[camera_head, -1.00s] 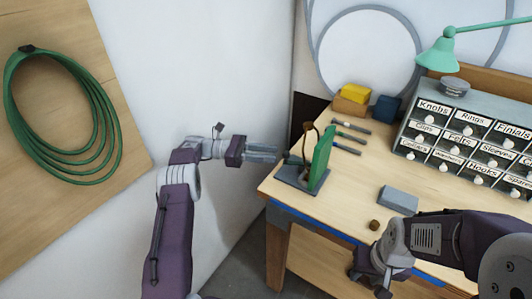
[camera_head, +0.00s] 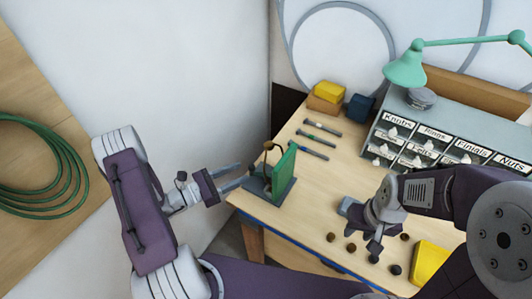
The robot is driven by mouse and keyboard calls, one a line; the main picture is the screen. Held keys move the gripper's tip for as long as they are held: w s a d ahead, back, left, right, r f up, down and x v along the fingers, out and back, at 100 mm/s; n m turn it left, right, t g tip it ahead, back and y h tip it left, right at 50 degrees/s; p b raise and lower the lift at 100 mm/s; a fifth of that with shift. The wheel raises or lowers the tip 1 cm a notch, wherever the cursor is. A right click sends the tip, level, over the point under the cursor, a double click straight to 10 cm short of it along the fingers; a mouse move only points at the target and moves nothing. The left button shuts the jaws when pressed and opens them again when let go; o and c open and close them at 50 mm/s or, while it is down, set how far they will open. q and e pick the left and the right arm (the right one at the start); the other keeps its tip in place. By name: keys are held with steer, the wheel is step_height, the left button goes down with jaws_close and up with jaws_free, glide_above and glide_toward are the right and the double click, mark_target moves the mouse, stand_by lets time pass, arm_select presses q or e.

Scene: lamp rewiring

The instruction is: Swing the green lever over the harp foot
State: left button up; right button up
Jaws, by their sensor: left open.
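The green lever (camera_head: 284,173) stands upright as a flat green plate on a dark grey base (camera_head: 277,195) at the table's left corner. A thin brown curved piece (camera_head: 267,150) rises beside it; I cannot make out the harp foot clearly. My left gripper (camera_head: 246,176) is open, its fingers pointing right at the left side of the base. Whether a fingertip touches anything there is unclear. My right gripper (camera_head: 374,249) points down over the table's front, right of the base, with its jaws too small to read.
Several slim tools (camera_head: 314,143) lie behind the base. A labelled drawer cabinet (camera_head: 430,142) and green lamp (camera_head: 405,68) are at right. Several round knobs (camera_head: 351,247) and a yellow item (camera_head: 430,262) lie in front.

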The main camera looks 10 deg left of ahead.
arm_select(q)
steer(key=shift+w+d+r+p, duration=0.2)
steer(key=shift+d+p, duration=0.25)
steer(key=shift+d, duration=0.3)
arm_select(e)
steer(key=shift+s+a+r, duration=0.25)
steer(key=shift+s+r, duration=0.35)
arm_select(q)
steer(key=x, duration=0.2)
steer(key=p+x, duration=0.1)
steer(key=x, duration=0.4)
steer(key=shift+w+a+f+p, duration=0.2)
steer(key=shift+a+f+p, duration=0.05)
steer(key=shift+p, duration=0.1)
steer(key=shift+d+r, duration=0.1)
steer(key=shift+d, duration=0.05)
arm_select(e)
steer(key=shift+w+r, duration=0.35)
steer(key=shift+r, duration=0.4)
